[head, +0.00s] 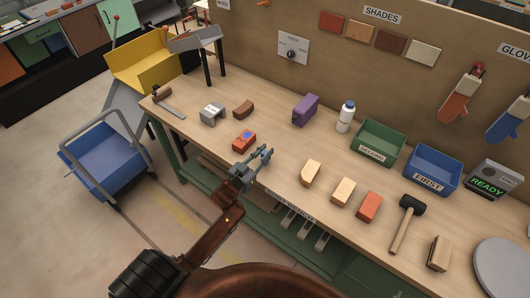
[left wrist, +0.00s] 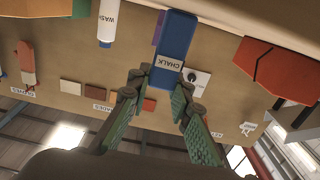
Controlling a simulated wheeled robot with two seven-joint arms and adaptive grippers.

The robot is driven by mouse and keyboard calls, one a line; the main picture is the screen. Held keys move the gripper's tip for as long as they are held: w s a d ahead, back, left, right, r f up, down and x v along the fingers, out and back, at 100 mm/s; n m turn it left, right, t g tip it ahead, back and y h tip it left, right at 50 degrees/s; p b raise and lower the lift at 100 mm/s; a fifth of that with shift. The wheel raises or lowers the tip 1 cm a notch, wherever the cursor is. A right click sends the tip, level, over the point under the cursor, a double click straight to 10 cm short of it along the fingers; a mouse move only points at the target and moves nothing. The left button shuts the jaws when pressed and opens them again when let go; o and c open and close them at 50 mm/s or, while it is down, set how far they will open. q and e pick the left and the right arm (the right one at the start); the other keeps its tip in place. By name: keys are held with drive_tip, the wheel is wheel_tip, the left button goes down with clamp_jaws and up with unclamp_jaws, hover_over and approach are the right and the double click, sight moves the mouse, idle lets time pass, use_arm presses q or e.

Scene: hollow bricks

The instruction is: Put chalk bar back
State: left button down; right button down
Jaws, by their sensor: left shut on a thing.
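The blue chalk bar (left wrist: 176,35), with a white CHALK label, stands between the fingers of my left gripper (left wrist: 166,88) in the left wrist view. The gripper is shut on it. The bar is hard to tell from the fingers there. A purple block (head: 305,109) stands farther back on the bench. My right gripper is in neither view.
Several bricks, including a tan one (head: 311,172), lie to the right, with a mallet (head: 406,222). A green bin (head: 378,144), a blue FIRST bin (head: 432,170) and a white bottle (head: 346,116) stand behind. A grey block (head: 212,113) is left.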

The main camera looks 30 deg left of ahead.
use_arm(q)
drive_tip(key=c, duration=1.8)
unclamp_jaws()
drive_tip(key=shift+f, duration=0.1)
drive_tip(key=shift+o, duration=0.2)
drive_tip(key=s+a, duration=0.1)
drive_tip(key=s, duration=1.1)
drive_tip(key=shift+p, duration=0.3)
